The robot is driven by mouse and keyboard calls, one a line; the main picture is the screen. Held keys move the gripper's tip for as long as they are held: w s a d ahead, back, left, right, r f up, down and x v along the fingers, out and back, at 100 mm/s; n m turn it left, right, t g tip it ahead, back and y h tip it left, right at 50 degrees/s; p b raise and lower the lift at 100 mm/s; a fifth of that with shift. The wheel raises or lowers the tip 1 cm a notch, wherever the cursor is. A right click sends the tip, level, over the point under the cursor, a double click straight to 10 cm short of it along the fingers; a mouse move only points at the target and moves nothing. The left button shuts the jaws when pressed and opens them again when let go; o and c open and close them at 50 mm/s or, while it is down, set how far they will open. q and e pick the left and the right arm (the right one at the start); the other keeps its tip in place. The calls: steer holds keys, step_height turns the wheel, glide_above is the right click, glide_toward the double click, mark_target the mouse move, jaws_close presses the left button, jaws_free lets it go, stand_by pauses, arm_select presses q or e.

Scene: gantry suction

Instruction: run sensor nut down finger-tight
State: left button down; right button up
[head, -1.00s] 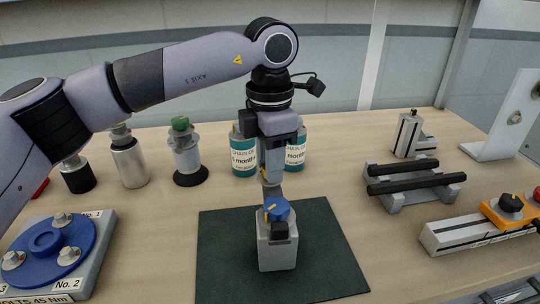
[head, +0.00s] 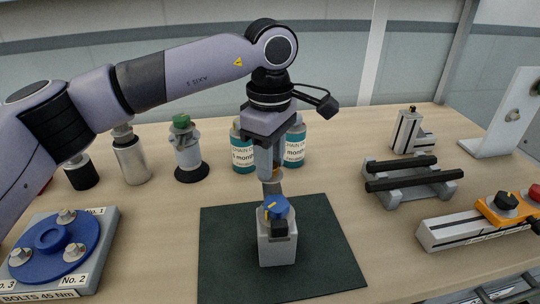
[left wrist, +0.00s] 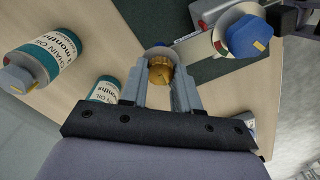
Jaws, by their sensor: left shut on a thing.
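A grey block (head: 277,250) stands on a dark green mat (head: 225,250). On its top is a blue knob-like part (head: 278,206) with a yellow mark, which also shows in the left wrist view (left wrist: 248,36). My left gripper (head: 270,172) points straight down above and just behind the blue part. It is shut on the brass-coloured sensor nut (left wrist: 160,72), seen between the fingers in the left wrist view. My right gripper is out of view.
Two chain-oil bottles (head: 243,152) stand close behind the gripper. A blue round flange (head: 50,240) with bolts is at the front left. A rack with black bars (head: 405,180) and a grey fixture with an orange clamp (head: 455,233) are at the right. The mat's sides are clear.

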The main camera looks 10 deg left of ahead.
arm_select(q)
steer(key=shift+m, duration=1.1)
steer(key=c, duration=0.8)
jaws_free()
steer(key=shift+r, duration=3.65)
